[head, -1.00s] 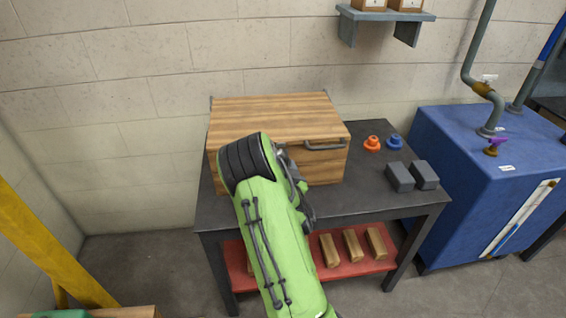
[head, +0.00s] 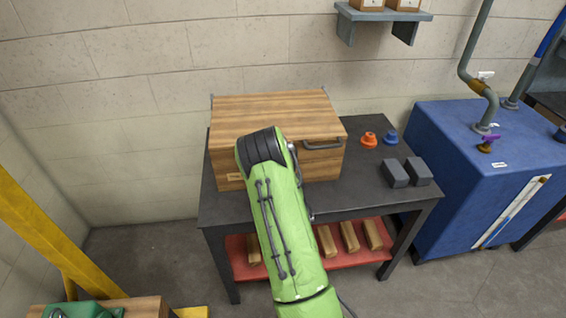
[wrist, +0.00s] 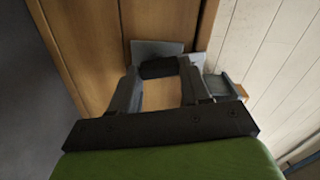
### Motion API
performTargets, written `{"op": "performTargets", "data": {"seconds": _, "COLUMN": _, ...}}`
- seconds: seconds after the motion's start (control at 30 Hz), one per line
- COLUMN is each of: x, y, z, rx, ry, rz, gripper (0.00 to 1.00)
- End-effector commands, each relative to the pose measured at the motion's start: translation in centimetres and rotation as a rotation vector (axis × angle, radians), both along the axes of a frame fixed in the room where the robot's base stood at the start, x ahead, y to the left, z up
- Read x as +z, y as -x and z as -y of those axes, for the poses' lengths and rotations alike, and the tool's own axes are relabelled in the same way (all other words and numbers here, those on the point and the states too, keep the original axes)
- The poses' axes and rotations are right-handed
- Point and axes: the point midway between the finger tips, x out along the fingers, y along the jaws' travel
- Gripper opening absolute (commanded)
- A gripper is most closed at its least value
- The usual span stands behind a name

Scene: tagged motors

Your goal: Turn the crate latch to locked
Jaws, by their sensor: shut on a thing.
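The wooden crate (head: 270,110) stands closed on the dark table, with a grey bar handle (head: 322,144) on its front. In the wrist view, a dark latch piece (wrist: 160,67) sits in front of a grey plate (wrist: 150,47) on the crate's wooden face (wrist: 85,45). My gripper (wrist: 160,76) is shut on this latch piece, one finger on each side. In the head view my green arm covers the latch and the gripper, so the latch's turn and any marking cannot be read there.
Orange (head: 368,139) and blue (head: 391,138) knobs and two grey blocks (head: 395,174) stand on the table (head: 350,195) right of the crate. Wooden blocks (head: 349,237) lie on the red lower shelf (head: 340,260). A blue cabinet (head: 450,180) stands at right.

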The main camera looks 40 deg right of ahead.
Motion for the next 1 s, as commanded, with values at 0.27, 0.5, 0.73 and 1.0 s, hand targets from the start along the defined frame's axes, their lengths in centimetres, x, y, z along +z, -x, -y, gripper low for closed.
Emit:
{"op": "performTargets", "data": {"seconds": 0.27, "x": -0.03, "y": 0.05, "z": 0.06, "rx": -0.001, "ry": -0.134, "rz": 0.089, "gripper": 0.16}}
{"op": "performTargets", "data": {"seconds": 0.5, "x": -0.13, "y": 0.06, "z": 0.06, "rx": -0.001, "ry": -0.189, "rz": 0.127, "gripper": 0.16}}
{"op": "performTargets", "data": {"seconds": 0.73, "x": -0.19, "y": 0.07, "z": 0.04, "rx": -0.002, "ry": -0.205, "rz": 0.137, "gripper": 0.16}}
{"op": "performTargets", "data": {"seconds": 1.0, "x": -0.22, "y": 0.07, "z": 0.04, "rx": -0.002, "ry": -0.205, "rz": 0.137, "gripper": 0.16}}
